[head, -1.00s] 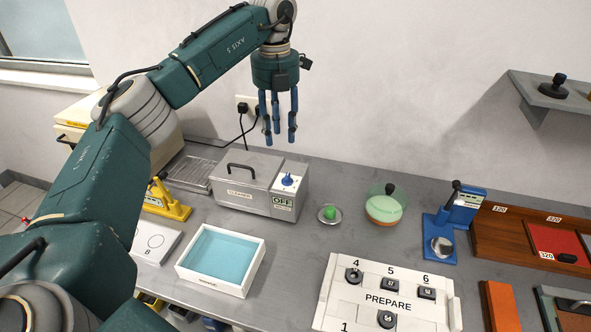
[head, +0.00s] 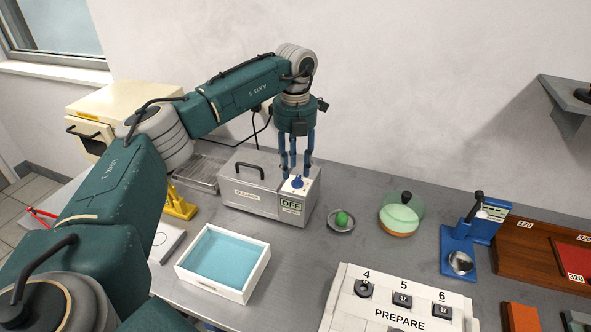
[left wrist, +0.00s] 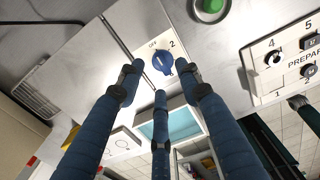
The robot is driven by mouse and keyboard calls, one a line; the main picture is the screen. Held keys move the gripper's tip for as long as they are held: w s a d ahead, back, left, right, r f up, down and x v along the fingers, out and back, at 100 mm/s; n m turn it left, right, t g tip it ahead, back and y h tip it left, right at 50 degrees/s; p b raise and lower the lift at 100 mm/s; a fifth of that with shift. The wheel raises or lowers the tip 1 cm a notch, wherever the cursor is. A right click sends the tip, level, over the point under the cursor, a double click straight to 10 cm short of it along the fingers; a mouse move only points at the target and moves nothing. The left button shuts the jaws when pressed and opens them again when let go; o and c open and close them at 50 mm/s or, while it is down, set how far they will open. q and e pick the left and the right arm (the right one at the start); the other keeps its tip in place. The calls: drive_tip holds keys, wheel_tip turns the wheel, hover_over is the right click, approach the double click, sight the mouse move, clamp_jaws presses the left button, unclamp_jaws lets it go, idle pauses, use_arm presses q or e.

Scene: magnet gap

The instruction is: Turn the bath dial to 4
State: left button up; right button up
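The grey metal bath (head: 248,192), labelled CLEANER, stands at the back of the bench. Its blue dial (head: 297,183) sits on a white panel on the right of its top. The display (head: 291,204) on its front reads OFF. In the left wrist view the dial (left wrist: 163,62) has OFF and 2 printed beside it; the 4 cannot be made out. My left gripper (head: 296,170) points down just above the dial, its three blue fingers spread. In the left wrist view the dial shows just beyond the open fingertips (left wrist: 160,80). Contact cannot be told.
A green item in a small dish (head: 341,220) and a green-lidded round container (head: 402,214) stand right of the bath. A white tray of blue liquid (head: 261,268) and a PREPARE board (head: 343,300) lie in front. A blue press (head: 459,235) stands further right.

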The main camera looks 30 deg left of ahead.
sight(297, 181)
use_arm(q)
wheel_tip(297, 181, down, 2)
drive_tip(key=shift+w+f, duration=0.1)
drive_tip(key=shift+w, duration=0.05)
drive_tip(key=shift+f, duration=0.35)
clamp_jaws()
